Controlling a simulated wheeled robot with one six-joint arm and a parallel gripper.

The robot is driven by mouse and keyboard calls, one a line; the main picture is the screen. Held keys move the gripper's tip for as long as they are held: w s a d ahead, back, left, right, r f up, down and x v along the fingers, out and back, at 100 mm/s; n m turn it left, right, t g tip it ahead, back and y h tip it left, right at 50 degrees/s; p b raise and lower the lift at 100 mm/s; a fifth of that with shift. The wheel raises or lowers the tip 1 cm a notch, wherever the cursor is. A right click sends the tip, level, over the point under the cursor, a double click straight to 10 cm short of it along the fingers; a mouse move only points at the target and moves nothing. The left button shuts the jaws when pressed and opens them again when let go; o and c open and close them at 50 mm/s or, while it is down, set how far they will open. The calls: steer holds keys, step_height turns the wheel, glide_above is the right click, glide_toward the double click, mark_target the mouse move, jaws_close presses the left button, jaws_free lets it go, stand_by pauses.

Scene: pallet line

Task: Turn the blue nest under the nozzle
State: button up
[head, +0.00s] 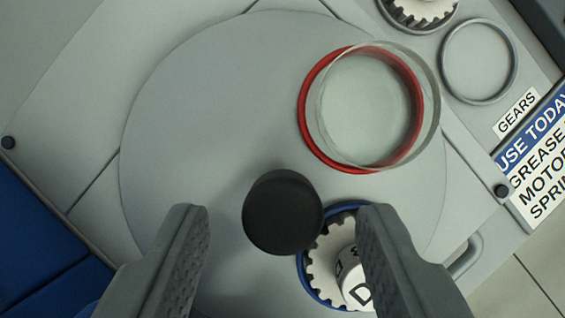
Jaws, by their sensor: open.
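A round grey turntable (200,130) fills the middle of the view. The blue nest (303,279) is a ring on its near right part, partly hidden by my right finger and a black knob. A pale toothed gear (322,268) lies in it, with a white lettered cylinder (352,283) over or on the gear. The black knob (283,212) stands up from the disc. My gripper (282,214) is open, one finger on each side of the knob, with visible gaps. I cannot make out a nozzle for certain.
A red nest (304,128) with a clear round dish (432,120) sits on the disc's far right. Beyond are an empty grey ring (445,75), a gear in a holder (420,12), and a GEARS label (517,113). A lettered sign (540,160) is at right.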

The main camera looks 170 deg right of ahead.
steer(key=shift+x, duration=0.8)
jaws_close()
